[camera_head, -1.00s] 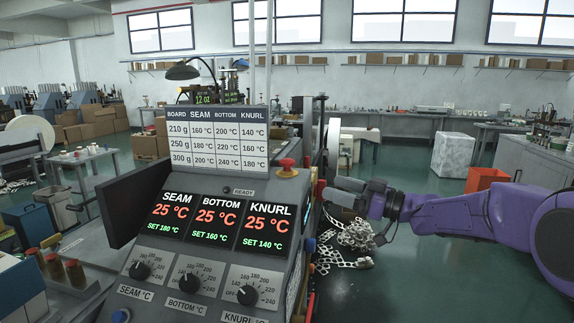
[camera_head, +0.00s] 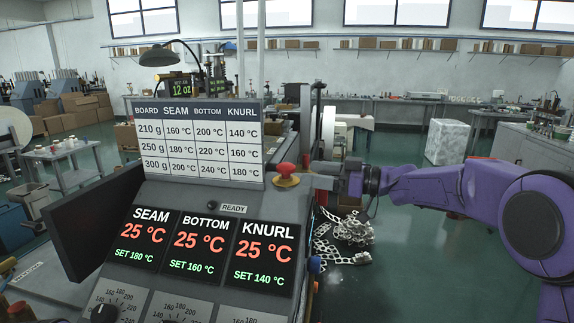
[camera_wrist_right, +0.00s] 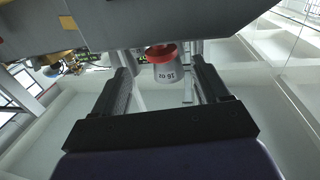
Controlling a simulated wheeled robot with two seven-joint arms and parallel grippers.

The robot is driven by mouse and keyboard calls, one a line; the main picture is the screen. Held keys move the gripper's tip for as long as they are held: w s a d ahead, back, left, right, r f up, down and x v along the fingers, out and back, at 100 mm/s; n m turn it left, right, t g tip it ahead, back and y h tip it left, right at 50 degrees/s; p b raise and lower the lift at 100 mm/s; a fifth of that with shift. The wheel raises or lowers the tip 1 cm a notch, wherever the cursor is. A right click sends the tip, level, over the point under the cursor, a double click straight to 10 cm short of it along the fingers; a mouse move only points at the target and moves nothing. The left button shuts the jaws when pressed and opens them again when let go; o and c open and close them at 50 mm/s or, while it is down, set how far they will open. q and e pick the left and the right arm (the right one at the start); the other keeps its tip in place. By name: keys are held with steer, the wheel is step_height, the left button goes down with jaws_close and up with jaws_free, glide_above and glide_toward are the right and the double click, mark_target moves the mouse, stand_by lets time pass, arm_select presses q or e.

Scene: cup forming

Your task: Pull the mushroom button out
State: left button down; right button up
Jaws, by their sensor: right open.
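The red mushroom button (camera_head: 287,170) sits on a yellow base at the upper right of the sloped control panel, right of the READY label. My right gripper (camera_head: 308,176) comes in from the right with its fingers pointing at the button, very close to it. In the head view I cannot tell whether the fingers touch the button. In the right wrist view, the two fingers (camera_wrist_right: 162,82) are apart. A red shape and a grey tapered piece with printing show between them; I cannot tell whether the red is the button. My left gripper is not in view.
The control panel has three temperature displays (camera_head: 203,248) and a settings board (camera_head: 198,140) standing behind them. A dark screen (camera_head: 82,222) juts out at its left. Perforated metal scrap (camera_head: 345,235) lies below my right arm. Green floor is open farther right.

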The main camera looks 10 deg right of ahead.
mark_target(286, 169)
steer(key=p+x, duration=0.2)
steer(key=x, duration=0.6)
steer(key=shift+s, duration=0.2)
